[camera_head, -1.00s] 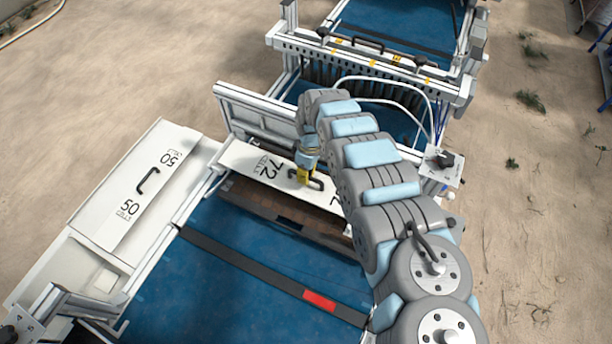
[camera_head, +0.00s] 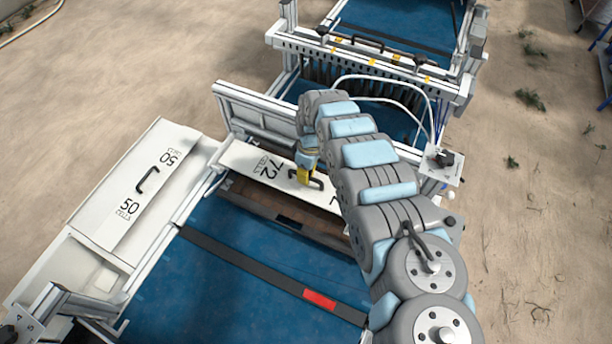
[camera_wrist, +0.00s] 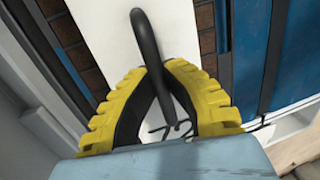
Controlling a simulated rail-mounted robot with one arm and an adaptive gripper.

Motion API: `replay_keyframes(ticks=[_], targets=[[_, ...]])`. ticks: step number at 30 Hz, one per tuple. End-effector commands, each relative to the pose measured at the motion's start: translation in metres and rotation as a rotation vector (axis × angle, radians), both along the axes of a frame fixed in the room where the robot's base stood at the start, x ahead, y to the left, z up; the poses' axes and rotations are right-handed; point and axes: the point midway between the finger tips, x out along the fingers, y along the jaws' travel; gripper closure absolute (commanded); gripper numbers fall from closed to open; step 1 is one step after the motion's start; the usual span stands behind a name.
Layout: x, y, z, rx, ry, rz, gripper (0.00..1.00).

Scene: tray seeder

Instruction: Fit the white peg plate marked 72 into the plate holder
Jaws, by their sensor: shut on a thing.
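The white peg plate marked 72 (camera_head: 245,160) lies across the blue conveyor at the machine frame, with a black handle in its middle. My gripper (camera_head: 304,179) is at that handle. In the wrist view my yellow gripper (camera_wrist: 160,75) is shut on the black handle (camera_wrist: 147,42), with the white plate (camera_wrist: 95,30) beneath. My arm hides the plate's right end in the head view. The plate sits over a brown, celled tray (camera_head: 290,213). The plate holder is not clearly told apart from the white frame behind the plate, and I cannot tell whether the plate is seated.
A white plate marked 50 (camera_head: 130,208) lies on a side table (camera_head: 68,262) at the left. The blue conveyor (camera_head: 230,270) carries a dark strip with a red patch (camera_head: 319,300). A seeder bar (camera_head: 365,68) crosses the belt farther back.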

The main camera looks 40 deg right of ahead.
Motion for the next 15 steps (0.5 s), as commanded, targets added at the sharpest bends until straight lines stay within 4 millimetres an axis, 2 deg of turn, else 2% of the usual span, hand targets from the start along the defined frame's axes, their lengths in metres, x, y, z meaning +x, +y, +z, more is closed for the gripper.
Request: replay_keyframes(ticks=[8, 9, 12, 15], targets=[[0.0004, -0.0004, -0.002, -0.001, -0.001, 0.0, 1.0], [0.0004, -0.0005, -0.0019, -0.001, -0.001, 0.0, 0.85], [0.0004, -0.0004, -0.0018, -0.001, -0.001, 0.0, 0.62], [0.0002, -0.0003, -0.002, -0.001, 0.0, 0.0, 0.62]])
